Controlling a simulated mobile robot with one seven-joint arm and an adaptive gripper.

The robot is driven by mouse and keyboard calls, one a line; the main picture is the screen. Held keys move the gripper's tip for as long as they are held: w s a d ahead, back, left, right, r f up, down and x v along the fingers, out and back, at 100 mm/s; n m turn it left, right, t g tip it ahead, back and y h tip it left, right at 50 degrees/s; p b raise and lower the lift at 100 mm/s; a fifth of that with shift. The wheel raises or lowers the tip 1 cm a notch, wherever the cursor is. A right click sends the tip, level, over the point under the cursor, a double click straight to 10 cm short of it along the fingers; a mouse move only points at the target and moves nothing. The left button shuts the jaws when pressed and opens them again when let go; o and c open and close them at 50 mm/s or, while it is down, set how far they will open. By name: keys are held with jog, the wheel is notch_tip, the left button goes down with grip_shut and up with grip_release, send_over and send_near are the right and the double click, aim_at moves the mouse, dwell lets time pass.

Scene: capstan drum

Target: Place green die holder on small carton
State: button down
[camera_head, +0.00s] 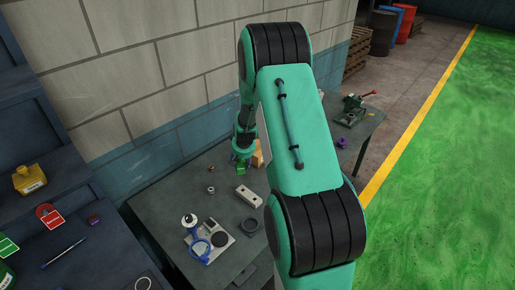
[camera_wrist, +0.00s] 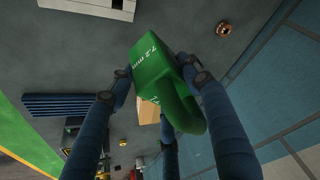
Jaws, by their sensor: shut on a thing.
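The green die holder (camera_wrist: 158,62), marked "7.2 mm", has a block-like end and a curved loop; it fills the middle of the wrist view. My gripper (camera_wrist: 153,73) is shut on it, with blue fingers on both sides and a third finger below. In the head view my gripper (camera_head: 243,150) points down over the bench, and the green die holder (camera_head: 240,169) shows just under it. The small tan carton (camera_head: 258,155) stands right beside it, partly hidden by my arm. In the wrist view the carton (camera_wrist: 148,112) shows behind the holder, partly covered.
A small brass part (camera_head: 211,168) lies to the left. A green vise-like tool (camera_head: 352,109) stands at the far right.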

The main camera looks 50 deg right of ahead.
jog(key=s+d+r+m, duration=0.1)
jog(key=s+d, duration=0.1)
jog(key=d, duration=0.3)
jog(key=s+d+r+m+h, duration=0.1)
jog(key=s+d+r, duration=0.1)
jog(key=s+d, duration=0.1)
jog(key=shift+d+m+p, duration=0.3)
jog(key=shift+d, duration=0.6)
jog(key=shift+d, duration=0.1)
jog(key=p, duration=0.1)
send_over(258, 153)
jog(key=w+d, duration=0.3)
jog(key=d, duration=0.1)
jog(key=shift+s+f, duration=0.1)
jog(key=shift+f, duration=0.7)
jog(key=shift+f, duration=1.75)
jog(key=shift+f, duration=0.15)
jog(key=c, duration=0.8)
grip_release()
jog(key=shift+s+f+g, duration=0.1)
jog(key=shift+s+g, duration=0.05)
jog(key=shift+g, duration=0.15)
jog(key=shift+c, duration=0.2)
